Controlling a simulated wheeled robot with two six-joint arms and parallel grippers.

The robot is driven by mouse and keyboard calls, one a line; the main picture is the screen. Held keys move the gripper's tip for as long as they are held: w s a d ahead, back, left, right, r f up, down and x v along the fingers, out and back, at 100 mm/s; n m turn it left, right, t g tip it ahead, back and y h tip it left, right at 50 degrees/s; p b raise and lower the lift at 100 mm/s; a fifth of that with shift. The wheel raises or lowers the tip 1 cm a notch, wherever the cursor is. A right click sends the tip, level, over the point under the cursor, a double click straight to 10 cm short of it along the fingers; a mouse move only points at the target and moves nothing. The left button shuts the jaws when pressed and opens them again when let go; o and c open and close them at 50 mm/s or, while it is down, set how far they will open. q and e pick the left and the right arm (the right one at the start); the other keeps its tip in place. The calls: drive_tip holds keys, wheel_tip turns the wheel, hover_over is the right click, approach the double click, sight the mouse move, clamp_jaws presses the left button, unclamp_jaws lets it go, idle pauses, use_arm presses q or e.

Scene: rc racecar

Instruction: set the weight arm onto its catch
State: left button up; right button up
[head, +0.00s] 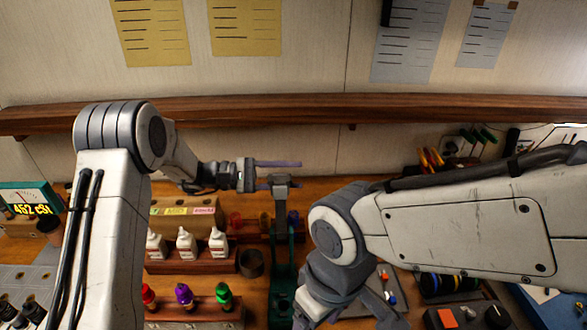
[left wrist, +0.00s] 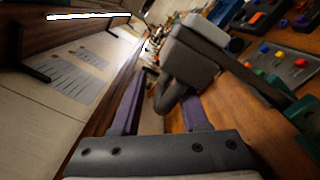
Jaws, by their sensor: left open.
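The weight arm (head: 281,227) appears as a dark green bar at the middle of the bench, with a grey block (head: 281,180) at its far end. In the left wrist view the grey block (left wrist: 196,52) has a dark curved handle (left wrist: 176,92) below it. My left gripper (head: 298,174) is open at the block; its purple fingers (left wrist: 160,92) stand on either side of the handle. I cannot tell whether they touch it. I cannot make out the catch. My right arm crosses the right side, and its fingers are out of view.
White bottles (head: 186,244) on a wooden rack stand left of the weight arm, with colour-capped bottles (head: 183,295) nearer. A wooden shelf (head: 300,108) runs along the wall above. A control box (head: 466,317) sits front right.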

use_arm(q)
drive_tip(key=shift+d, duration=0.5)
drive_tip(key=shift+c, duration=0.3)
clamp_jaws()
drive_tip(key=shift+r, duration=0.1)
